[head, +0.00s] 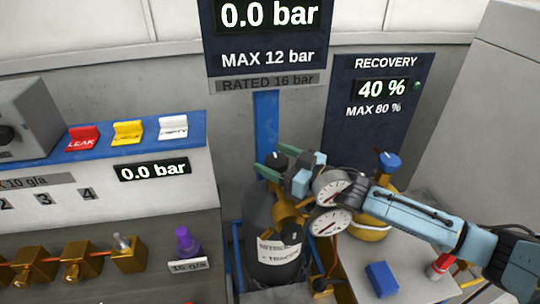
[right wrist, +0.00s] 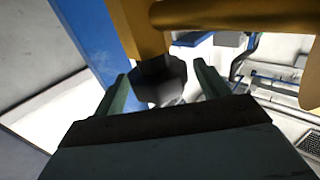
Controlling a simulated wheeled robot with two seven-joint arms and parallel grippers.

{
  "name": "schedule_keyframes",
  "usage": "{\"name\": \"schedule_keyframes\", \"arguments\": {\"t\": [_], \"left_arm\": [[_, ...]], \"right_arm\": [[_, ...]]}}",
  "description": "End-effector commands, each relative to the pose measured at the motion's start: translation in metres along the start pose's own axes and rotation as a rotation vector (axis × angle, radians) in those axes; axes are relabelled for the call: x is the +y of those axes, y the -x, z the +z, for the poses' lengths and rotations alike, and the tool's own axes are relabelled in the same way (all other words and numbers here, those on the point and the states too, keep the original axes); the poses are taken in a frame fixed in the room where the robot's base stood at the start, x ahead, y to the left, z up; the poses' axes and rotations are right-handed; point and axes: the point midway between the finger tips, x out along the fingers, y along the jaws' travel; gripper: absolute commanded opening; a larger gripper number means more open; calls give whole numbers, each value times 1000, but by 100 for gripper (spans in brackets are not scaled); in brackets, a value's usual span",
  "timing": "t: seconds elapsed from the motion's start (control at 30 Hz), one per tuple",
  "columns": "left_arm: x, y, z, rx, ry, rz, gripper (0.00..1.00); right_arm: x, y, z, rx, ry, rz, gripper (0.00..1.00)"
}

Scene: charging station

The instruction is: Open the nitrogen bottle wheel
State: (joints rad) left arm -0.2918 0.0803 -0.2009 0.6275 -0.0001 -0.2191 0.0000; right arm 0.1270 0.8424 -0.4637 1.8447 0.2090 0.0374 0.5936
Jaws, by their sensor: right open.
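The nitrogen bottle (head: 272,262) is a dark grey cylinder with a white label, standing low in the middle of the head view. Brass fittings and two round gauges (head: 331,222) are at its top. My right gripper (head: 267,163) is above the bottle's top, its green fingers apart and pointing left. In the right wrist view a black faceted wheel (right wrist: 158,80) sits below a brass fitting, between the open fingers (right wrist: 162,78), with a gap visible on the right side. In the head view I cannot clearly make out the wheel near the gripper. My left gripper is out of view.
A blue post (head: 266,115) rises behind the bottle. A yellow cylinder with a blue knob (head: 388,162) stands at the right, behind my right arm. A blue block (head: 382,279) lies on the grey surface. A panel with switches and brass valves (head: 128,255) fills the left.

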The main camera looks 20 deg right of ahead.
Motion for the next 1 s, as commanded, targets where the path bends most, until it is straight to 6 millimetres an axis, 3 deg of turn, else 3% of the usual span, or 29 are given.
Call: {"name": "schedule_keyframes", "arguments": {"t": [0.2,0.53,0.87,1.0], "left_arm": [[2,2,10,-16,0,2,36],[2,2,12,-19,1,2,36],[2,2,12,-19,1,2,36],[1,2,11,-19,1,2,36]], "right_arm": [[0,-16,0,0,0,0,75],[0,-17,0,-1,0,0,73],[0,-17,0,0,0,-1,30],[0,-17,0,0,1,-5,30]]}}
